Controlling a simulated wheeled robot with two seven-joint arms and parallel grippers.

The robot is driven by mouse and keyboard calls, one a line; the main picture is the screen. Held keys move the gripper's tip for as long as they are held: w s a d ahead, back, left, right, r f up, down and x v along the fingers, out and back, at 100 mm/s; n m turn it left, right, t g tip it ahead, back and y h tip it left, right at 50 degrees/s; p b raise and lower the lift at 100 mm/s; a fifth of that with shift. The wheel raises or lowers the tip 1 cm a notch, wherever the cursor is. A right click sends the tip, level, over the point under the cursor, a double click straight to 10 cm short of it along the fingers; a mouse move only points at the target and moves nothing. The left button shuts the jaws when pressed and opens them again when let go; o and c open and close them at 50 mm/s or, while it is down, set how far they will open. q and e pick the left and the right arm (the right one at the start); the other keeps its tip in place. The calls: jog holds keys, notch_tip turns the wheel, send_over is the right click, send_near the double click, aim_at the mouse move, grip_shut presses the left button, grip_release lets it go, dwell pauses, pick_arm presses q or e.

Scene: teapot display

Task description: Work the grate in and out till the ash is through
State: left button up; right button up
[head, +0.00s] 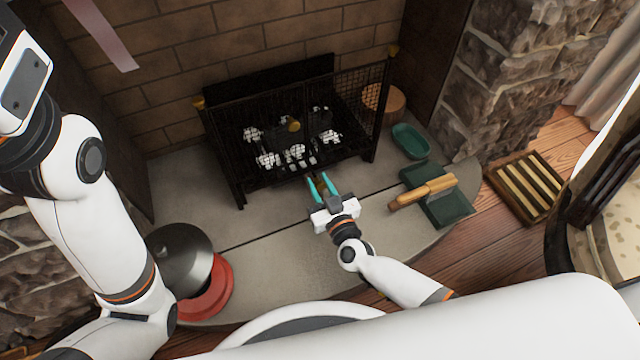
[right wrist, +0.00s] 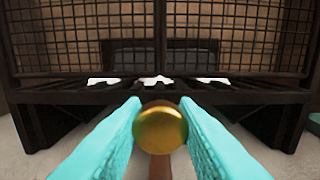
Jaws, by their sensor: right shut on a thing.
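The dark fire basket with its grate (head: 240,187) stands in the hearth behind a wire mesh front. Whitish lumps of ash (head: 296,151) lie on the grate behind the mesh; white bits also show above the bars in the right wrist view (right wrist: 155,82). My right gripper (head: 322,188) is low at the basket's front, its teal fingers pointing toward it. In the right wrist view, the fingers are shut on a round gold knob (right wrist: 162,130) in front of the grate bars. The knob's join to the grate is hidden. My left gripper is out of view.
A green dish (head: 410,140) and a wooden-handled brush (head: 424,192) on a green pan (head: 447,209) lie right of my right gripper. A dark lidded pot (head: 180,260) on a red base stands at front left. A slatted wooden tray (head: 528,187) lies far right.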

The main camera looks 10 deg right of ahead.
grip_shut()
jog(key=w, duration=0.4)
jog(key=shift+a, duration=0.4)
jog(key=shift+w, duration=0.15)
jog(key=shift+o, duration=1.3)
grip_release()
jog(key=shift+r, duration=0.1)
jog(key=o, duration=0.3)
